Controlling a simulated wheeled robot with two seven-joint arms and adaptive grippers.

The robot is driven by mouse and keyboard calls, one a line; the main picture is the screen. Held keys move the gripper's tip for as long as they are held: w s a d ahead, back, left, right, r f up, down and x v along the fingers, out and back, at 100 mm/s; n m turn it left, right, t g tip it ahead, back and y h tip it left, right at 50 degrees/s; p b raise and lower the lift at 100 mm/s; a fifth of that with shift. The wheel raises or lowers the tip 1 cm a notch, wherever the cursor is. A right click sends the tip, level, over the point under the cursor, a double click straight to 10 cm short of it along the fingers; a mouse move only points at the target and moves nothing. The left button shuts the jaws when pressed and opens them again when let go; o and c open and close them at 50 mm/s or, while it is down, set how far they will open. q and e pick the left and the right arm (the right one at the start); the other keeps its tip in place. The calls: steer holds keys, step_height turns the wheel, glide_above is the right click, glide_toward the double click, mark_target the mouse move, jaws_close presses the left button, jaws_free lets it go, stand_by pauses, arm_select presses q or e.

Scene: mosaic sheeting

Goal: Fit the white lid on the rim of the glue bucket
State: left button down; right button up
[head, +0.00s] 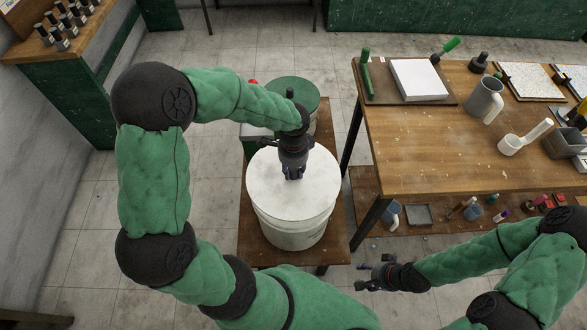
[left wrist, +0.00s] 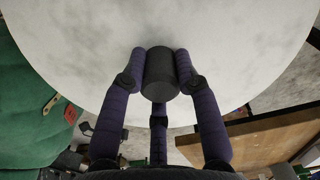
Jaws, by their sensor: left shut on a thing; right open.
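The white lid (head: 266,190) is a round disc directly over the glue bucket (head: 295,237), a pale bucket on a low brown bench. The lid covers the bucket's opening and hides most of its rim; I cannot tell whether it is seated or slightly above. My left gripper (head: 292,174) points down at the lid's centre. In the left wrist view its fingers (left wrist: 160,72) are closed around the lid's dark round knob (left wrist: 161,85), with the white lid (left wrist: 230,40) spread beneath. My right gripper (head: 370,278) is open and empty, right of the bucket and apart from it.
A green-topped drum (head: 294,92) stands just behind the bucket. The low brown bench (head: 255,247) carries the bucket. A wooden worktable (head: 430,150) at right holds a grey jug (head: 484,100), a white scoop (head: 525,138) and trays. Tiled floor is open at left.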

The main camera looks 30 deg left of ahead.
arm_select(q)
steer(key=shift+f+b, duration=2.05)
steer(key=shift+f, duration=0.75)
steer(key=shift+f+b, duration=1.05)
steer(key=shift+f, duration=0.45)
steer(key=c, duration=0.8)
jaws_free()
steer(key=shift+c, duration=0.2)
steer(key=shift+r, duration=0.1)
step_height(320, 180, up, 12)
steer(key=shift+f, duration=0.1)
